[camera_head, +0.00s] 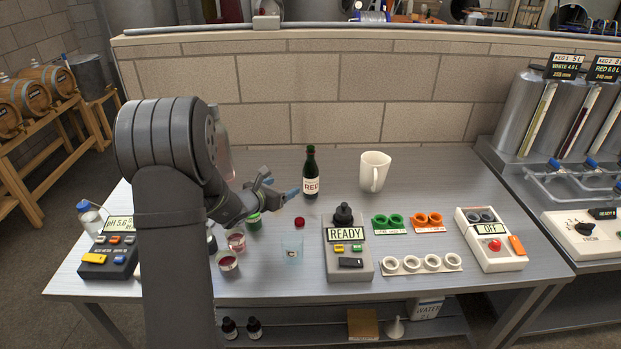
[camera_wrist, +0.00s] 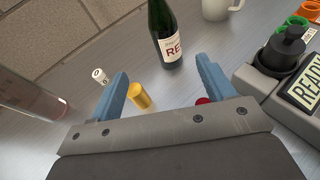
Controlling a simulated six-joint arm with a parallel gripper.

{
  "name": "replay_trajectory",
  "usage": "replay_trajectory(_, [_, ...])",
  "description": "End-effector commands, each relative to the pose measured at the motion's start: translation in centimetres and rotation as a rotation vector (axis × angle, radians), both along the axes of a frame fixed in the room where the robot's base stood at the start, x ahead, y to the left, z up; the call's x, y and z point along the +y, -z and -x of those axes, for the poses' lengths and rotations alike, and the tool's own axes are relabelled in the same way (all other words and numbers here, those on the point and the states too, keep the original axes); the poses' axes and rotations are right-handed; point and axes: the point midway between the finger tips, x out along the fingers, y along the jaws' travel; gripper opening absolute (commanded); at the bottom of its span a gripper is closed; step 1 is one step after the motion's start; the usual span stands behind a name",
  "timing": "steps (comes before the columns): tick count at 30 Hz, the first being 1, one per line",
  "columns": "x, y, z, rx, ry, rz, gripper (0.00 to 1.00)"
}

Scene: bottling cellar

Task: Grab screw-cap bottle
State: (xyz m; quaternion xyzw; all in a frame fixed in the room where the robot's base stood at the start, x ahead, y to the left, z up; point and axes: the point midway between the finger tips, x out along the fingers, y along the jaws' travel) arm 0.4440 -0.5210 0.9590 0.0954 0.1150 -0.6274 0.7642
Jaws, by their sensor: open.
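A dark green bottle (camera_head: 311,175) with a white RED label stands upright on the table, right of my gripper (camera_head: 282,190). In the wrist view the bottle (camera_wrist: 164,35) stands beyond the fingertips, its top out of frame. My gripper (camera_wrist: 163,72) is open, with blue fingers apart and nothing held. A gold cylinder (camera_wrist: 139,96) shows between the fingers; I cannot tell if it is a loose cap or the top of something. A clear bottle with pinkish contents (camera_head: 225,150) stands partly behind my arm; it also shows at left in the wrist view (camera_wrist: 40,105).
A white jug (camera_head: 374,172) stands right of the dark bottle. A grey READY device (camera_head: 347,262) with a black knob stands in front. A clear vessel (camera_head: 292,250) and small jars (camera_head: 228,262) sit near my arm. Bare table lies around the dark bottle.

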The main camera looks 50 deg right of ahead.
Motion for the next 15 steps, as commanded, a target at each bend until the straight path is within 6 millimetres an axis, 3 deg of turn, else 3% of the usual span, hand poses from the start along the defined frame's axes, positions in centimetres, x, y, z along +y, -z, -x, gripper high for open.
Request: replay_trajectory(15, [-9.6,3.2,-1.8,-0.001,0.001,0.0,0.75])
